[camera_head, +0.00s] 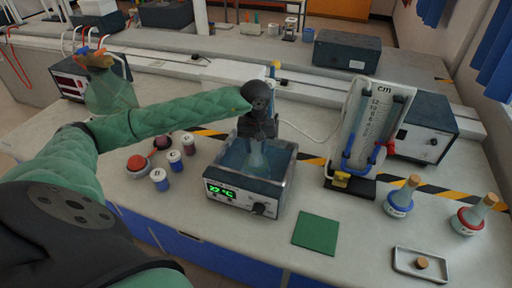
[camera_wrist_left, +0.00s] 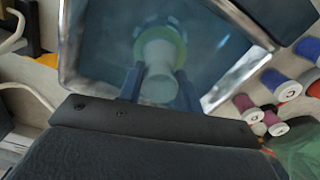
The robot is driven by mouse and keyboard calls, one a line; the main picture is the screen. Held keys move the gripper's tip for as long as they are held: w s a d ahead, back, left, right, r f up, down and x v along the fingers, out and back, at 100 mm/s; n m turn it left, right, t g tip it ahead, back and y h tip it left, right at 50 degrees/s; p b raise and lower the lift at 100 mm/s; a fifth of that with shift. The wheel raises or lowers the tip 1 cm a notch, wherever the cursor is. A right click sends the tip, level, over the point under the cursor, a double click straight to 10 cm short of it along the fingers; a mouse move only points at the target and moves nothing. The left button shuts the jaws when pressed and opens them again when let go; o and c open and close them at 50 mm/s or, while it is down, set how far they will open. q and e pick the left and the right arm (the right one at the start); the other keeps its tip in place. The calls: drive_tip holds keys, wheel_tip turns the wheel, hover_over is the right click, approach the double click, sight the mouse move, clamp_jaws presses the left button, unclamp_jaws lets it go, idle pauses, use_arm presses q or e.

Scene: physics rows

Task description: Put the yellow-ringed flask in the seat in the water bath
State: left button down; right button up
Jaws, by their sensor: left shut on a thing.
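The water bath (camera_head: 225,184) stands near the middle of the bench, with a lit green display on its front. My left gripper (camera_head: 258,138) reaches down over it and is shut on the neck of the pale flask (camera_head: 258,160). In the left wrist view the flask (camera_wrist_left: 157,83) stands between the two fingers (camera_wrist_left: 158,90), with a yellow-green ring (camera_wrist_left: 172,45) around its lower part. The flask is low inside the bath walls and looks roughly upright. The seat is hidden under it, so I cannot tell whether the flask touches it. My right gripper is not in view.
Several small capped jars (camera_head: 175,161) stand left of the bath. To the right are a scale stand (camera_head: 365,130), a blue-ringed flask (camera_head: 401,198) and a red-ringed flask (camera_head: 474,215). A green mat (camera_head: 316,233) and a tray (camera_head: 403,263) with a cork lie in front.

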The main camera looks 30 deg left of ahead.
use_arm(q)
drive_tip(key=shift+f+b, duration=0.4)
drive_tip(key=shift+b, duration=0.15)
idle(1.0)
drive_tip(key=c, duration=0.9)
unclamp_jaws()
drive_tip(key=shift+r, duration=0.1)
